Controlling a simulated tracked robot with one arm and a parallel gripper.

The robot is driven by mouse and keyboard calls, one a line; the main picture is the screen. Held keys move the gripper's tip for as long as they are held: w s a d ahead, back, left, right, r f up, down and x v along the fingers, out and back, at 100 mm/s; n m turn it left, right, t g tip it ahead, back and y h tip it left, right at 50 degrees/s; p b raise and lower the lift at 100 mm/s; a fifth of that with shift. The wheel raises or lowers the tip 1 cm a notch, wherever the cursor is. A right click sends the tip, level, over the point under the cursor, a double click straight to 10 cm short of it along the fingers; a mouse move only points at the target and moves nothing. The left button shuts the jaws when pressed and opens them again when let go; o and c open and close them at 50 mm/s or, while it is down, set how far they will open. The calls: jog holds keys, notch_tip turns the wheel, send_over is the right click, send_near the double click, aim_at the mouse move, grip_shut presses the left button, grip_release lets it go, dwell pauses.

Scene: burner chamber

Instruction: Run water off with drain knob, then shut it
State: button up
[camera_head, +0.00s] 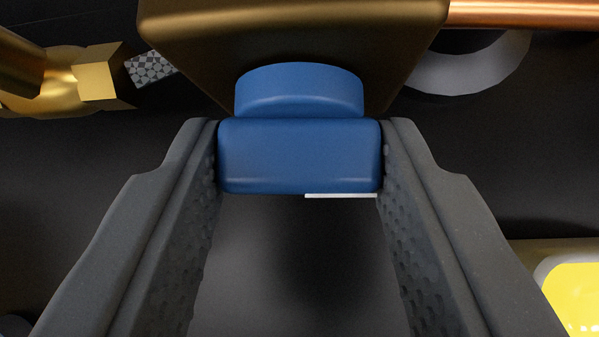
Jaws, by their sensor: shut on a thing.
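The blue drain knob (299,156) sits in the upper middle of the view. It has a bar-shaped grip in front of a round blue collar (299,90). A thin white mark shows along the right part of the bar's lower edge. The knob is mounted on a brass-coloured body (290,30) behind it. My gripper (299,150) is shut on the bar, one grey finger at each end of it. The bar lies level across the picture. No water is visible, and any outlet is out of view.
A copper pipe (525,13) runs right from the brass body. A brass fitting (60,80) and a small checkered patch (152,69) are at the upper left. A grey ring-shaped part (470,72) is at the upper right. A bright yellow part (575,295) is at the lower right.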

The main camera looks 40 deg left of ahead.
jog(key=shift+h, duration=0.6)
jog(key=o, duration=1)
jog(key=p+v, duration=0.3)
jog(key=v, duration=1)
jog(key=shift+s+r, duration=0.2)
jog(key=shift+s, duration=0.05)
